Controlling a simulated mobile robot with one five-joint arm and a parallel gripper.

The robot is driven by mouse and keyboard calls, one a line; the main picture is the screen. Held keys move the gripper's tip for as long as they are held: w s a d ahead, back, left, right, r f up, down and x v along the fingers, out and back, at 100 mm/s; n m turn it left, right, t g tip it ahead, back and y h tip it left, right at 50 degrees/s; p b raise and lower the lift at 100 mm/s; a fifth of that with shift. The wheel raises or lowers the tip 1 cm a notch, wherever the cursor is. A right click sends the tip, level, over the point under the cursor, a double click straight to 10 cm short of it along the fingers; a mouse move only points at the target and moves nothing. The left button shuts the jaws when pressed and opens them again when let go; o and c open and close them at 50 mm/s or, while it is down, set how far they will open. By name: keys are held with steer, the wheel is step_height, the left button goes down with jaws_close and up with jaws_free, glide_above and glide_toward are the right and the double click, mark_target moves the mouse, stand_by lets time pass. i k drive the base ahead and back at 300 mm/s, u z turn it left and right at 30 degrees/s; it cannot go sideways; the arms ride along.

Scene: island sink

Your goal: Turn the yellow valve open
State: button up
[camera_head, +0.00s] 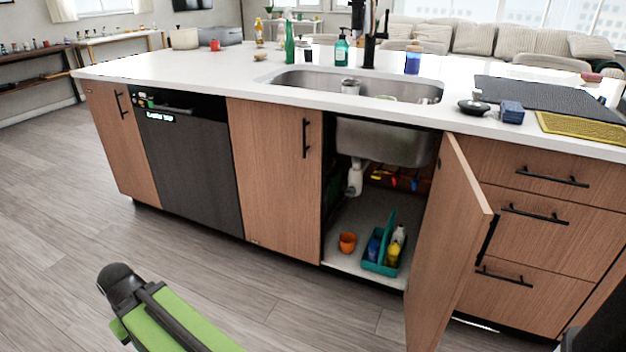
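Under the sink, the right cabinet door (447,245) stands open. My green and black arm shows at the bottom left, outside the cabinet and well apart from the valve. My gripper's fingers do not show.
On the cabinet floor stand an orange cup (347,242) and a teal caddy (380,267) with bottles. The sink basin (385,142) hangs above, with a white drain pipe (355,177) at left. The open door bounds the right side. The wooden floor (60,230) in front is clear.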

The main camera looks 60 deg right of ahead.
mark_target(377, 175)
steer(key=u, duration=0.7)
steer(key=k, duration=1.25)
steer(key=z, duration=0.4)
steer(key=i, duration=1)
steer(key=z, duration=0.05)
